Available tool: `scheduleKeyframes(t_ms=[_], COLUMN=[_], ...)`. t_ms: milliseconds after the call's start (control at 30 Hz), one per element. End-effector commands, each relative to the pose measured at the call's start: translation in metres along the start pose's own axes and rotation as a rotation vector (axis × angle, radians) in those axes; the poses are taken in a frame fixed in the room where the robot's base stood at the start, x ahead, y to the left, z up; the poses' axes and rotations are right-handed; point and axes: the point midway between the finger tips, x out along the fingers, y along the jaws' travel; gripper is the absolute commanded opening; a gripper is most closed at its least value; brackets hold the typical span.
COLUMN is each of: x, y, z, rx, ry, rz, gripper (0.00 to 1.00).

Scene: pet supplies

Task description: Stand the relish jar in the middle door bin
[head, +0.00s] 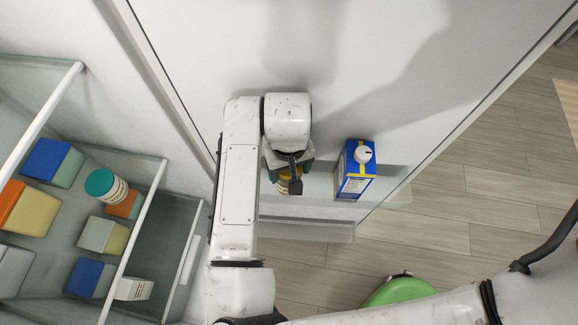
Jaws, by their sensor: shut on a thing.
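My gripper (289,172) is at the fridge door, pointing down, at the level of a clear door bin (394,190). It is shut on a small jar (284,187) with a yellowish label, taken as the relish jar. My arm and gripper hide most of this jar, so its lid and whether its base touches the bin floor cannot be seen. The jar is to the left of a blue and yellow carton (352,187) with a white cap, which stands in the same bin. A gap separates the two.
Another clear bin edge (310,232) shows lower on the door. Glass fridge shelves at left hold a teal-lidded jar (113,192), several coloured boxes and a white carton (134,290). A green round object (398,292) is on the wooden floor.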

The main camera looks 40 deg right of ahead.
Motion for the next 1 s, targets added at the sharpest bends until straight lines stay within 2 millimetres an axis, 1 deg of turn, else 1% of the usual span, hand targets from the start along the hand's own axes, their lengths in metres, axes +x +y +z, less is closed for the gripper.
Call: scheduleKeyframes(t_ms=[133,467,500,767,1000], x=[0.0081,0.012,0.0127,0.0119,0.0109], y=[0.0013,0.0013,0.0011,0.0012,0.0012], z=[-0.0037,-0.0038,-0.0037,-0.0037,-0.0037], rx=[0.0,-0.001,-0.001,-0.001,0.0], ry=[0.0,0.001,0.0,0.0,0.0], rz=[-0.001,0.0,-0.001,-0.001,-0.001], gripper=[0.25,0.25,0.73,0.97,0.97])
